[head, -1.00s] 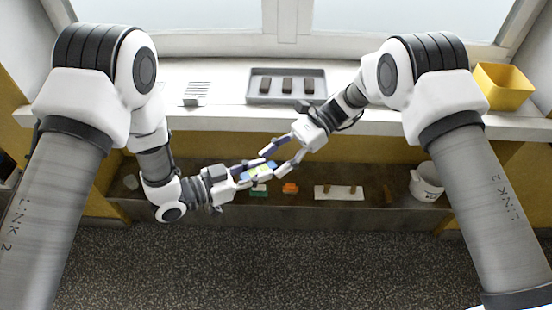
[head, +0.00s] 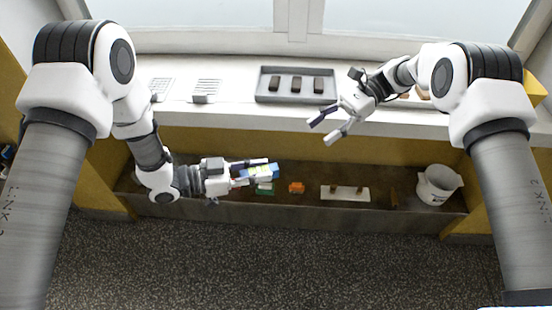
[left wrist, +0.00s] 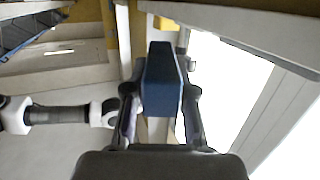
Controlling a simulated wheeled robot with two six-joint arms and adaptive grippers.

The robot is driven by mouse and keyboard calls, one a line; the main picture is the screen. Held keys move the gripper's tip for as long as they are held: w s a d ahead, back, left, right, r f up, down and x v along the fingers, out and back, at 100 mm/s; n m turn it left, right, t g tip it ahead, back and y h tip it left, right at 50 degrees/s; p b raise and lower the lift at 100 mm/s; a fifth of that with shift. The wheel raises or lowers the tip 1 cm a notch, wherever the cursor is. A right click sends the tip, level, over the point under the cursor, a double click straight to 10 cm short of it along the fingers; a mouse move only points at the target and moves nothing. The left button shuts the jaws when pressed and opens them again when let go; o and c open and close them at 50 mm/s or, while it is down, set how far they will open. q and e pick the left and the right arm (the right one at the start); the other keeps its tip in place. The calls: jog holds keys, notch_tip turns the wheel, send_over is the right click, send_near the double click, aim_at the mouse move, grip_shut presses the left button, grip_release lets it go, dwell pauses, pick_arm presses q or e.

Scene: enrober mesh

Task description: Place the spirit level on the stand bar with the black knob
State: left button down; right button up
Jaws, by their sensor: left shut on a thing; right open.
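The spirit level (head: 262,171), blue with a yellow-green middle, is in my left gripper (head: 250,171), held above the long low trough. In the left wrist view the blue spirit level (left wrist: 163,85) stands between the two fingers, which are shut on its sides. My right gripper (head: 328,131) is open and empty, near the front edge of the sill, up and to the right of the level. I cannot make out a stand bar with a black knob. Two small white grid-like racks (head: 207,88) (head: 160,86) lie on the sill at the left.
A grey tray (head: 263,98) with 3 dark bars stands on the sill. In the trough lie a green piece (head: 265,188), an orange piece (head: 297,187), a white board (head: 330,192) with two brown pieces, and a white pot (head: 437,185). A yellow box (head: 535,92) is partly hidden at right.

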pick_arm(q)
jog(key=a+m+g, duration=0.1)
jog(key=m+g, duration=0.1)
jog(key=g, duration=0.1)
jog(key=shift+s+a+h, duration=0.2)
jog(key=shift+a+h, duration=0.1)
jog(key=shift+a, duration=0.1)
jog(key=shift+s, duration=0.2)
pick_arm(e)
jog(key=m+t+y, duration=0.2)
jog(key=m+t, duration=0.3)
send_near(277, 170)
jog(key=x, duration=1)
jog(key=shift+w+f, duration=0.1)
jog(key=shift+f, duration=0.35)
